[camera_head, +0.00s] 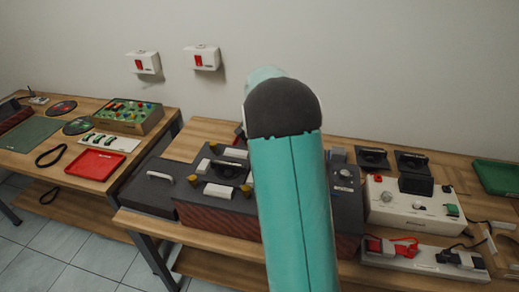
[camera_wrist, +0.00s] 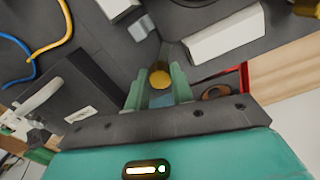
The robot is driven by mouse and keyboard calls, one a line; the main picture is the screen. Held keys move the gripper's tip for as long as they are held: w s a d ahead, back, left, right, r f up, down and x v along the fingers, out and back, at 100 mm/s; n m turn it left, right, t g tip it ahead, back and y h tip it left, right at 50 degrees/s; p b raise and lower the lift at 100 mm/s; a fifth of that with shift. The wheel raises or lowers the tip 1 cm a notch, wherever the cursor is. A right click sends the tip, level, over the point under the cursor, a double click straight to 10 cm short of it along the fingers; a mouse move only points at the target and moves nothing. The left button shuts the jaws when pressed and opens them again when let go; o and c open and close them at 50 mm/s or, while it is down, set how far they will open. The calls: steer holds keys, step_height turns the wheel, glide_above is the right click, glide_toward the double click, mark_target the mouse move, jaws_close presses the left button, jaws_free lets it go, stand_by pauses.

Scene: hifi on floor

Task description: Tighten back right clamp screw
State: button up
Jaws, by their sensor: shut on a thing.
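In the wrist view, my gripper (camera_wrist: 159,84) has its two green fingers on either side of a round brass clamp screw (camera_wrist: 160,78), shut on it. The screw stands on the dark top of the hi-fi unit, between white blocks (camera_wrist: 226,38). Another brass screw (camera_wrist: 305,7) shows at the top right corner. In the head view, the dark hi-fi unit (camera_head: 205,212) with a wood-toned front sits on the bench. Brass screws (camera_head: 203,165) show on its top. My arm hides its right part, my gripper and the held screw.
In the wrist view, a yellow cable (camera_wrist: 60,35) and a blue cable (camera_wrist: 20,62) lie at the left. In the head view, a white control box (camera_head: 410,207) stands right of the unit. A red tray (camera_head: 95,164) lies on the left bench.

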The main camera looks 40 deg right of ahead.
steer(key=shift+m, duration=0.3)
steer(key=o, duration=1)
steer(key=shift+r, duration=0.15)
step_height(320, 180, up, 14)
steer(key=shift+f, duration=0.2)
